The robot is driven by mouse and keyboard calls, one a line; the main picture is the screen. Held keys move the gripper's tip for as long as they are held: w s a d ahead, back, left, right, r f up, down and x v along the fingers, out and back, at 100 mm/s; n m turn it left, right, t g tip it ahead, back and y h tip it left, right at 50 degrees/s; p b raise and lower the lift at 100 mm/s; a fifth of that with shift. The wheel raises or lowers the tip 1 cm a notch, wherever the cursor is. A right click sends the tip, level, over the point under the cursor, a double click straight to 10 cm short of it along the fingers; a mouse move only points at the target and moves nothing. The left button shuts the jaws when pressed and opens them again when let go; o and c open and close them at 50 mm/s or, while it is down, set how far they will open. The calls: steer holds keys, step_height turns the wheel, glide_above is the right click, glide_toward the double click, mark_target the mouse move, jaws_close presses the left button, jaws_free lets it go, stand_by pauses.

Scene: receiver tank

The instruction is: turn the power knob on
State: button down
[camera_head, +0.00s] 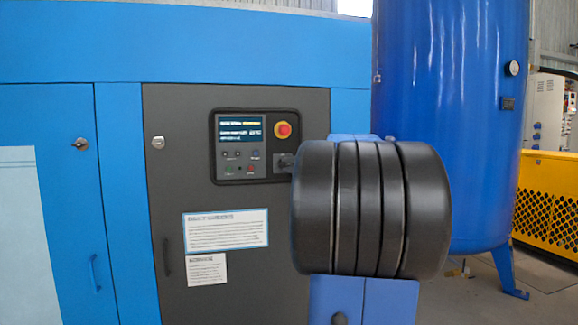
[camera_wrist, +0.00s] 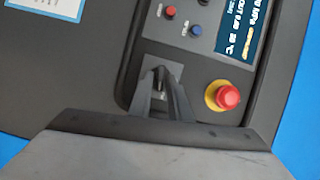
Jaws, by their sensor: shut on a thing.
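The power knob (camera_wrist: 160,76) is a small dark knob on a grey square plate in the wrist view. My gripper (camera_wrist: 160,80) has its two dark fingers converging on the knob, shut on it; the fingers hide much of it, so its exact angle is hard to tell. In the head view the knob's grey plate (camera_head: 281,163) shows at the lower right of the control panel (camera_head: 228,172), partly behind my arm. The gripper itself is hidden there by my arm.
A red emergency button on a yellow ring (camera_wrist: 228,96) sits close beside the knob. Small red (camera_wrist: 170,12) and blue (camera_wrist: 196,30) buttons and a lit display (camera_wrist: 240,30) are nearby. A large blue tank (camera_head: 450,120) stands right of the cabinet.

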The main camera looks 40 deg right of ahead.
steer(key=shift+f+m+t, duration=0.15)
steer(key=shift+m+t, duration=0.15)
steer(key=shift+m, duration=0.3)
steer(key=c, duration=1.9)
jaws_free()
steer(key=shift+o, duration=0.2)
steer(key=shift+s, duration=0.1)
steer(key=s+a, duration=0.2)
steer(key=s, duration=1.5)
steer(key=shift+a, duration=0.35)
